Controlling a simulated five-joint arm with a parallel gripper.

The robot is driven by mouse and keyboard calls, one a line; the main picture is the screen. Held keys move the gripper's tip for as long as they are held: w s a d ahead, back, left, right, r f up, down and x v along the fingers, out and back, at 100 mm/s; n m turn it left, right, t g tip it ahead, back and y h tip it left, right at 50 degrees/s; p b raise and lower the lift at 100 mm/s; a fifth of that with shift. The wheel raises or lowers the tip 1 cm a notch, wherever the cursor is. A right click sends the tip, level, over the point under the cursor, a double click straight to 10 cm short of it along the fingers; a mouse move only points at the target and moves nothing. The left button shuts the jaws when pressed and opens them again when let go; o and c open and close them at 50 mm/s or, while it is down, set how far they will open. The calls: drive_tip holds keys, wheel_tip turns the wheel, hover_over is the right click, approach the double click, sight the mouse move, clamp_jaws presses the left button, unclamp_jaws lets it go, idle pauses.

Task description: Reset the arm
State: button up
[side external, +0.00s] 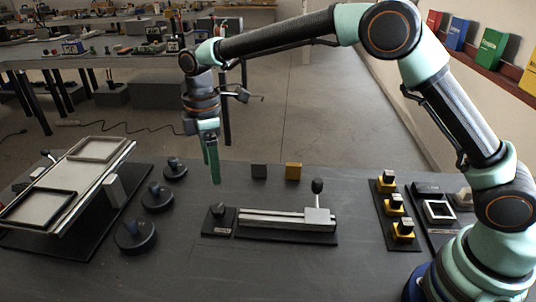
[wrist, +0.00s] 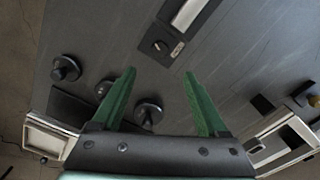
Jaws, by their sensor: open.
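My gripper (side external: 212,158) hangs from my outstretched arm above the dark table (side external: 290,270), pointing down, left of the middle in the side view. In the wrist view my gripper (wrist: 159,88) shows two green fingers spread well apart with nothing between the tips. The fingers look clear of everything on the table. The gripper is left of the rail slider (side external: 275,219) and right of several black round knobs (side external: 157,197). In the side view the two fingers nearly overlap.
A tilted panel with two framed trays (side external: 97,149) stands at the left. Several yellow-and-black buttons (side external: 395,205) and a square frame (side external: 439,211) are at the right, near my base. The front middle is clear.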

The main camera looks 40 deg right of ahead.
drive_tip(key=s+d+r+m+t, duration=0.3)
drive_tip(key=s+d+r+m, duration=0.4)
drive_tip(key=d+r, duration=0.45)
drive_tip(key=s+d+f+m+t, duration=0.1)
drive_tip(key=s+d+m+t, duration=0.1)
drive_tip(key=s+d+m, duration=0.6)
drive_tip(key=s+d, duration=0.1)
drive_tip(key=s, duration=0.3)
drive_tip(key=shift+s+f+t, duration=0.25)
drive_tip(key=shift+f+t, duration=0.05)
drive_tip(key=shift+f, duration=0.05)
